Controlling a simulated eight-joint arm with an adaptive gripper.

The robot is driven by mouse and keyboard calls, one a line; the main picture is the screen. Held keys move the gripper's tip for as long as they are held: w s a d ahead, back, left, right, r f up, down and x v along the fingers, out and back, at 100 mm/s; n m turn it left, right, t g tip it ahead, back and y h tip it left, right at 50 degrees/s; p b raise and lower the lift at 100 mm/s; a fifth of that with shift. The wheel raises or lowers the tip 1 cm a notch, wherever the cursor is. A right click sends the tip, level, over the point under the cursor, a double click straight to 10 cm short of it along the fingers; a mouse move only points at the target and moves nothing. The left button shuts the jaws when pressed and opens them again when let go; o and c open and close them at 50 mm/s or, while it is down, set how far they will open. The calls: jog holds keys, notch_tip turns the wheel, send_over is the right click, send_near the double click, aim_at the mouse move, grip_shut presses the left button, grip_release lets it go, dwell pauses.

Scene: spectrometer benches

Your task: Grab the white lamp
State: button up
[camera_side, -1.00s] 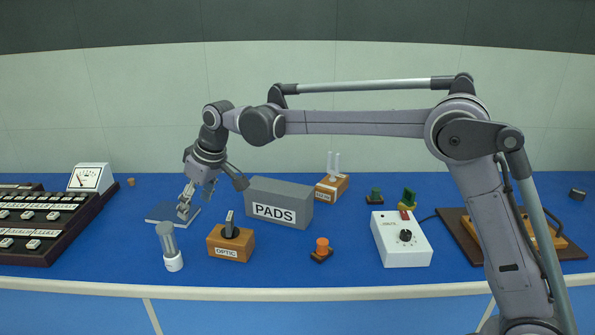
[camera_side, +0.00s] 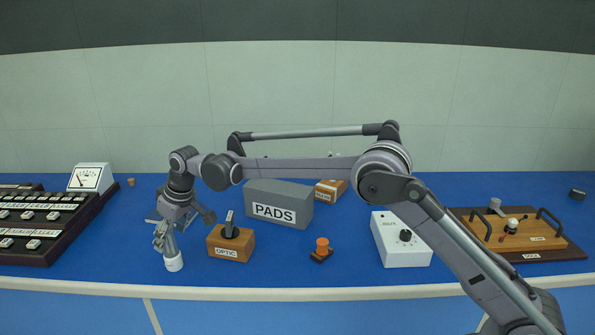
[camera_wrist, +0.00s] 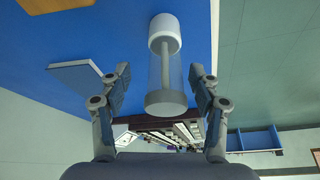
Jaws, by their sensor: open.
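The white lamp has a white round base (camera_side: 174,263) and a clear tube with a grey cap. It stands upright near the front left of the blue bench in the side view. In the wrist view the lamp (camera_wrist: 165,68) lies between the fingers, its grey cap nearest me and its white base farther off. My gripper (camera_side: 166,236) is open and points down around the lamp's upper part, which it mostly hides in the side view. In the wrist view the fingers of my gripper (camera_wrist: 160,90) stand on both sides of the tube, with gaps visible.
The wooden OPTIC block (camera_side: 231,243) stands just right of the lamp. The grey PADS box (camera_side: 279,204) is behind it. A dark panel with several switches (camera_side: 42,222) lies to the left. A flat pale-edged plate (camera_wrist: 75,75) lies near the lamp. The bench's front edge is close.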

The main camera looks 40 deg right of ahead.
jog(key=shift+a+x, duration=0.2)
jog(key=shift+x, duration=0.9)
jog(key=shift+a+x, duration=0.15)
jog(key=shift+x, duration=1)
jog(key=shift+r, duration=0.15)
grip_shut()
